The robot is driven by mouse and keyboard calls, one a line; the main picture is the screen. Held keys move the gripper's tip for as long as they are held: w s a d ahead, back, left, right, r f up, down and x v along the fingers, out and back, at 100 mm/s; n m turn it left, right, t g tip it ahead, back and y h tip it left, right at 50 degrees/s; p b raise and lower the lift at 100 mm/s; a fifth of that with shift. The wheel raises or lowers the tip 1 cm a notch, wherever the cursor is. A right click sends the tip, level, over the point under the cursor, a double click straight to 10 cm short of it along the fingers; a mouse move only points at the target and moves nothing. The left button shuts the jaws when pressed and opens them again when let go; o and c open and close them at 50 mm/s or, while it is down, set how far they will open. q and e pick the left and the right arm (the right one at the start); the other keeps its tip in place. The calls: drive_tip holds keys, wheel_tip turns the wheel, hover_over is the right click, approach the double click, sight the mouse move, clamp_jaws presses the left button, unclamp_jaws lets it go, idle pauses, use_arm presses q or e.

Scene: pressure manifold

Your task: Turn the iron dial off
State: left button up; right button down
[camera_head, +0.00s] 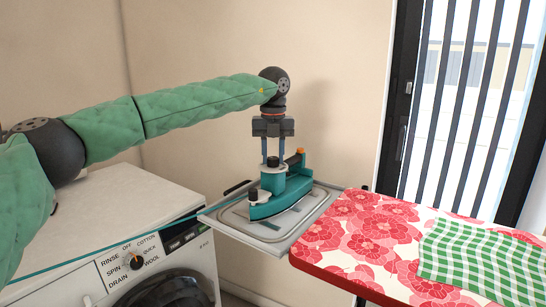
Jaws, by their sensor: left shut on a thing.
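The teal iron (285,193) stands on a grey metal rest (262,243) at the left end of the ironing board. A dark dial (273,162) sits on a pale disc on top of the iron. A second dark knob (252,194) is at its front left. My left gripper (273,157) points straight down over the iron, its fingers closed around the upper dial. The dial's markings are too small to read. My right gripper is out of view.
The ironing board (345,237) has a red flowered cover, with a green checked cloth (480,262) on its right part. A white washing machine (120,215) stands at the left. A teal cord (130,240) runs across it to the iron. A barred window is at the right.

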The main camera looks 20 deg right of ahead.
use_arm(q)
drive_tip(key=shift+n, duration=0.7)
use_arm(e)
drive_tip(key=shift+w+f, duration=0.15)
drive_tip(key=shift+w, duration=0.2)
use_arm(q)
drive_tip(key=shift+n, duration=0.3)
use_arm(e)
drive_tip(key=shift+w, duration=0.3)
use_arm(q)
drive_tip(key=o, duration=1)
drive_tip(key=shift+c, duration=0.2)
drive_tip(key=shift+r, duration=0.1)
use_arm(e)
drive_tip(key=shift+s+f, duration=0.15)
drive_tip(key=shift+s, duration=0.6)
